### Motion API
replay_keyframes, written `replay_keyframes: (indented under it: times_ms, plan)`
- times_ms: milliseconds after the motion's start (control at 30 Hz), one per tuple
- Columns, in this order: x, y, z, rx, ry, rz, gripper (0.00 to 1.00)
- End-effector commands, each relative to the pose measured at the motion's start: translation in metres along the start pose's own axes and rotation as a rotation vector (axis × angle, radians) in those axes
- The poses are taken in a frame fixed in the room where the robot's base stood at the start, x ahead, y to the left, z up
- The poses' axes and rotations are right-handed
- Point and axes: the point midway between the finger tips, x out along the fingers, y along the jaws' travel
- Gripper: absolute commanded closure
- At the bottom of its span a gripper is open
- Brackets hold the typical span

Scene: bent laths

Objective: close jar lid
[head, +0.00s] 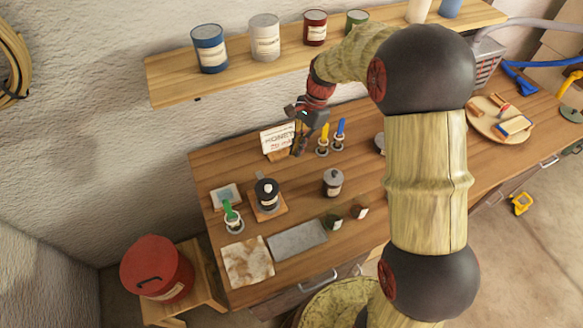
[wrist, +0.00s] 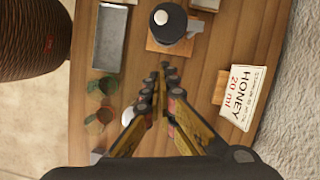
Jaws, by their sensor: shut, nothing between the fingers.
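A dark jar with a pale knob on top (head: 266,190) stands upright on a small wooden board (head: 283,206) on the bench; it also shows at the top of the wrist view (wrist: 172,24). I cannot tell whether its lid is seated. A second jar with a grey knobbed lid (head: 333,184) stands upright to its right. My gripper (head: 298,150) is above the back of the bench, by the honey card, apart from both jars. Its fingers (wrist: 165,72) are shut and empty. My gripper hides part of the bench in the wrist view.
The honey card (head: 277,138) stands at the back, also in the wrist view (wrist: 240,97). Upright yellow and blue handled tools (head: 324,138) are close right of my gripper. A grey slab (head: 297,239) lies in front. A shelf with several cans (head: 265,40) hangs above.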

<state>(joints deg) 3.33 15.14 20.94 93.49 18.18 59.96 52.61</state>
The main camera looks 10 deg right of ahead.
Motion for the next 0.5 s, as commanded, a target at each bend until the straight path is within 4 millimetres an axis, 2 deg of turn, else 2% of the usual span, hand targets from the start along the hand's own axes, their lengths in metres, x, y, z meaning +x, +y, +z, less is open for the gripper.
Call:
replay_keyframes:
  times_ms: [167,500]
  plan:
    - [0.021,0.001,0.001,-0.001,-0.003,0.003,1.00]
    - [0.087,0.001,0.001,0.000,-0.003,0.003,1.00]
